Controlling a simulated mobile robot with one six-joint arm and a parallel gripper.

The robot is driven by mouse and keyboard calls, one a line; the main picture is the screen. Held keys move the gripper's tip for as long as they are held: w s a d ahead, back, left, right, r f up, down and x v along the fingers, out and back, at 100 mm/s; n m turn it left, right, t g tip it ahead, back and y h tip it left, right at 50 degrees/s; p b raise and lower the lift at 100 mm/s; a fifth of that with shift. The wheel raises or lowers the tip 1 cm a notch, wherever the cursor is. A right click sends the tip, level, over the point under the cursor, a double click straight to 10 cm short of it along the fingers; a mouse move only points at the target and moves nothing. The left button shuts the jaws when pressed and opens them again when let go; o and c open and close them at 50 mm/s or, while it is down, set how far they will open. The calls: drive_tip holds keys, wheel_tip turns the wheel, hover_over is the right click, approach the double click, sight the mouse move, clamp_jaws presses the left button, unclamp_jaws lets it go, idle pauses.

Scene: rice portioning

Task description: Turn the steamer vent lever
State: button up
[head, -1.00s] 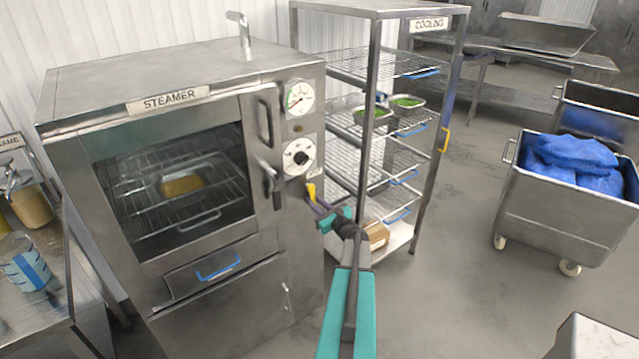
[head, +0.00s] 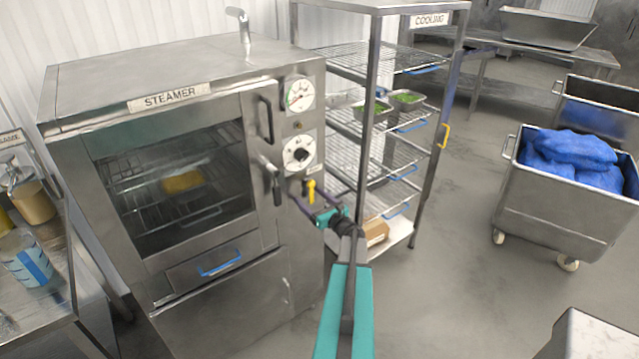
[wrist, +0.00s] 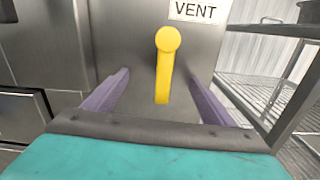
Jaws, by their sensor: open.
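The yellow vent lever (wrist: 164,75) is on the steamer's front panel under a VENT label (wrist: 195,11). In the wrist view it hangs down from a round yellow knob, close to upright. My gripper (wrist: 162,88) is open, with one purple finger on each side of the lever and a gap on both sides. In the head view the lever (head: 311,191) shows at the right edge of the steamer (head: 220,262), below the round dial (head: 299,154). My gripper (head: 304,200) reaches it from the lower right.
The steamer door (head: 250,160) is shut, with a yellow item on a rack behind its glass. A cooling rack (head: 371,100) with trays of green food stands just right of my gripper. A steel cart (head: 560,200) with blue bags stands farther right on open floor.

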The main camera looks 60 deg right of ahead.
drive_tip(key=shift+s, duration=0.15)
drive_tip(key=b+v, duration=0.2)
drive_tip(key=v, duration=0.5)
drive_tip(key=shift+s+a+b, duration=0.2)
drive_tip(key=shift+s+b, duration=0.1)
idle(0.4)
idle(0.5)
